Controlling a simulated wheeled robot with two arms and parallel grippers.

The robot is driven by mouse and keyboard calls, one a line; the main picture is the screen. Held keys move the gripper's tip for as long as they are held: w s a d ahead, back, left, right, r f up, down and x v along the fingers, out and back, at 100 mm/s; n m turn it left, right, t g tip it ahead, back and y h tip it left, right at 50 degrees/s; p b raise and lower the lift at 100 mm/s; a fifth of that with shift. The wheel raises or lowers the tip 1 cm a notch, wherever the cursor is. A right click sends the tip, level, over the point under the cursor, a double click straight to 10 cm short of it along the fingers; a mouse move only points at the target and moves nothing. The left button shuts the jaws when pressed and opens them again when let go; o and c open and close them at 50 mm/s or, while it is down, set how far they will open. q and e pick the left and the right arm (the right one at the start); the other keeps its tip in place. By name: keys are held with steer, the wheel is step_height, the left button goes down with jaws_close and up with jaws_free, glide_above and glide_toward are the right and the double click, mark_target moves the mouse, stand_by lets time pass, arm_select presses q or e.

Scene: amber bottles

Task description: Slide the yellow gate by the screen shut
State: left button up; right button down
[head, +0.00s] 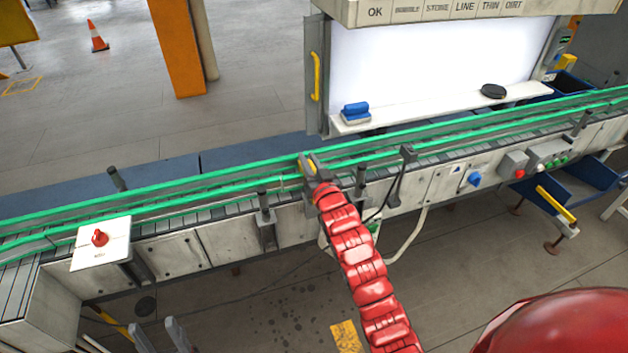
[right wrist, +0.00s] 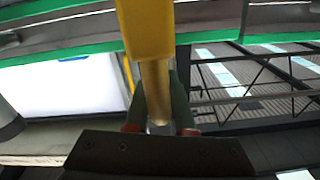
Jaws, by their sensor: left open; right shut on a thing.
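The yellow gate (head: 304,168) shows as a small yellow piece at the green-railed conveyor, just below and left of the white screen (head: 420,70). My right gripper (head: 314,167), on the red arm, is shut on it. In the right wrist view, the gate's yellow block (right wrist: 147,30) has a brass-coloured rod running down between my fingers (right wrist: 158,105). The fingers and arm hide much of it in the head view. My left gripper (head: 154,321) is open and empty at the lower left, with two grey fingers apart, below the conveyor's front.
The conveyor (head: 215,195) crosses the whole view. A grey panel with a yellow handle (head: 316,76) stands left of the screen. A blue eraser-like block (head: 356,112) and black disc (head: 493,91) lie on the ledge. A white plate with a red knob (head: 100,238) sits near my left gripper.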

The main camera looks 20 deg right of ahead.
steer(key=shift+w+a+r, duration=0.1)
steer(key=shift+r, duration=0.05)
steer(key=c, duration=0.8)
jaws_free()
steer(key=shift+w, duration=0.15)
steer(key=shift+s+f, duration=0.25)
steer(key=shift+s, duration=0.15)
steer(key=s+b, duration=0.2)
steer(key=s, duration=1.4)
steer(key=shift+s+d, duration=0.3)
steer(key=shift+d, duration=0.1)
steer(key=shift+r, duration=0.1)
